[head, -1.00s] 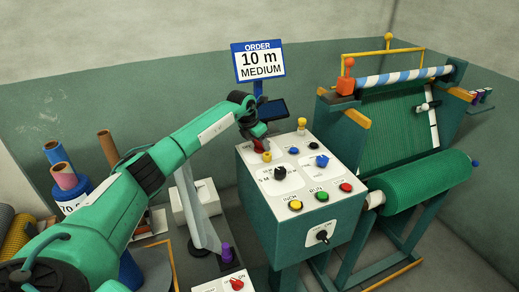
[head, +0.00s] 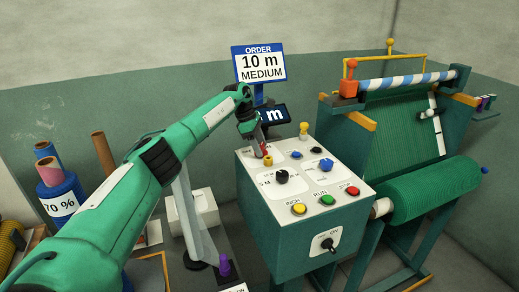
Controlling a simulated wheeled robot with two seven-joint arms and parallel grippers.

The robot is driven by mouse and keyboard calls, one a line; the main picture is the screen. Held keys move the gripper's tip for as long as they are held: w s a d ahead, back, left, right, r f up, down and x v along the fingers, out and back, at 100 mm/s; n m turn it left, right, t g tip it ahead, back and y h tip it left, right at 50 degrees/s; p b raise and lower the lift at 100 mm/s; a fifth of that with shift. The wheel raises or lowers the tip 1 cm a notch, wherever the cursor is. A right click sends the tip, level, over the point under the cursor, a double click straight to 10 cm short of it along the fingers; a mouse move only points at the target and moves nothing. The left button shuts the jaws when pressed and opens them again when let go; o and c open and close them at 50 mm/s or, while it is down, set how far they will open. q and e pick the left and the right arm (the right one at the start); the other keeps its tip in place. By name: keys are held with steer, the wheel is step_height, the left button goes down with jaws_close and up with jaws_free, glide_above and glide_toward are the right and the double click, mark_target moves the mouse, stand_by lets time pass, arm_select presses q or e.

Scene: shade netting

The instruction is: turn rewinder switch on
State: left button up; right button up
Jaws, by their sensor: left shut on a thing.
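The grey-green control box (head: 290,220) with a white top panel (head: 300,185) stands in the middle. My left gripper (head: 266,157) reaches down to the panel's back left corner. A small display (head: 273,115) behind the box is lit and shows an "m"; my arm covers the rest. My right gripper is not in view.
The panel holds a black knob (head: 281,177), a blue knob (head: 326,165), a yellow-topped post (head: 304,130) and yellow, green and red buttons. The netting machine with its green roll (head: 432,188) stands close on the right. An order sign (head: 259,62) reads 10 m MEDIUM.

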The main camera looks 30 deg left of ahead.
arm_select(q)
steer(key=shift+m+g+b, duration=0.3)
steer(key=shift+m, duration=0.8)
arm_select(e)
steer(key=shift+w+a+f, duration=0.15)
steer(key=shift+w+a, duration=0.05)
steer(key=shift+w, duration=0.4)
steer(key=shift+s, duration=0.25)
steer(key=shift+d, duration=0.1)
